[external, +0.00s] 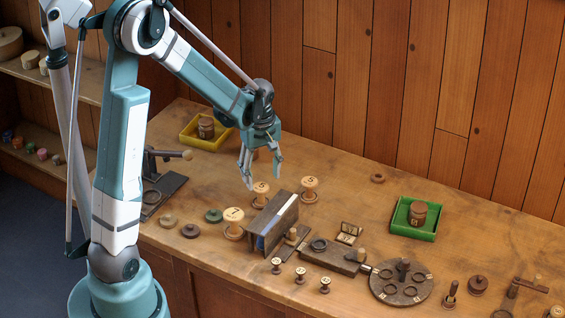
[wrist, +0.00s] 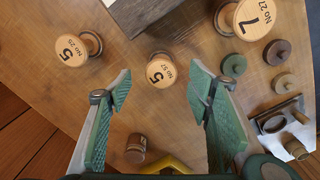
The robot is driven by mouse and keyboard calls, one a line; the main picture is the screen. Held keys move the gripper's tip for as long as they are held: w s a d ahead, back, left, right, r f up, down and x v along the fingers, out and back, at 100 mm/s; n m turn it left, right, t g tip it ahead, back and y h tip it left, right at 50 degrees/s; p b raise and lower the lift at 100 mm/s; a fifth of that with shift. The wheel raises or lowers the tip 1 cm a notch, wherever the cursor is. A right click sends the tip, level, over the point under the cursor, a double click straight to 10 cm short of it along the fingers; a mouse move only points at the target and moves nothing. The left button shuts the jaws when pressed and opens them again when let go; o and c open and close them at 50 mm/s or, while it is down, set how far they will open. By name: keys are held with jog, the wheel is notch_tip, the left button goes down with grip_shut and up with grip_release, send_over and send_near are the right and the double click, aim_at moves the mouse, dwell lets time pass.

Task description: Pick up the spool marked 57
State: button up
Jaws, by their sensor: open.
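The spool marked 57 (wrist: 160,72) stands upright on the table, its pale top reading a large 5 and "No 57". In the external view it is the spool (external: 261,189) just below my gripper (external: 263,179). My gripper is open and empty, pointing down above it. In the wrist view the spool shows between the two green fingers, near their tips, apart from both. A second spool with a large 5 (wrist: 72,50) stands to its left there, and shows to the right in the external view (external: 310,184). A spool with a large 7 (wrist: 256,18) stands at upper right.
A dark wooden holder (external: 272,222) stands close by the spools. Several small discs (external: 190,230) lie to the left. A yellow tray (external: 188,141) is at the back left, a green tray (external: 401,225) at the right. Small fixtures and a round dark plate (external: 384,294) occupy the front.

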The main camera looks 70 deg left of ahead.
aim_at(261, 187)
jog(key=shift+s+a+f, duration=0.2)
jog(key=shift+a+f, duration=0.25)
jog(key=shift+f, duration=1.3)
jog(key=shift+d+f, duration=0.1)
jog(key=shift+f, duration=2.5)
jog(key=c, duration=1.1)
